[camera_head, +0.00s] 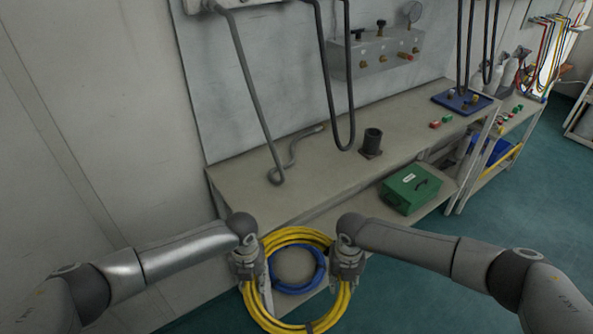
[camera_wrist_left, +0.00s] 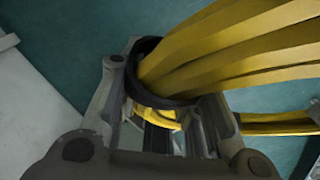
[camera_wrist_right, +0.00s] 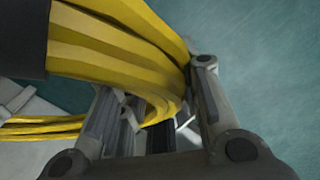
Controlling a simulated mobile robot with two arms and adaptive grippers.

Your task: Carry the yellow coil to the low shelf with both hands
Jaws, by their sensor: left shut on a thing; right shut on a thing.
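The yellow coil (camera_head: 287,318) is a ring of several hose turns with dark bands, held in front of the bench. My left gripper (camera_head: 260,297) is shut on its left side; in the left wrist view the jaws (camera_wrist_left: 165,115) close around the yellow strands (camera_wrist_left: 235,45) at a black band. My right gripper (camera_head: 338,285) is shut on its right side; in the right wrist view the jaws (camera_wrist_right: 150,110) hold the strands (camera_wrist_right: 115,50). The low shelf (camera_head: 372,207) runs under the bench top, its left part partly hidden behind my arms and the coil.
A blue coil (camera_head: 320,272) shows through the yellow ring. A green box (camera_head: 411,188) stands on the low shelf to the right. The bench top (camera_head: 240,190) carries a dark cylinder (camera_head: 372,142) and a grey hose. The teal floor (camera_head: 520,215) is clear at right.

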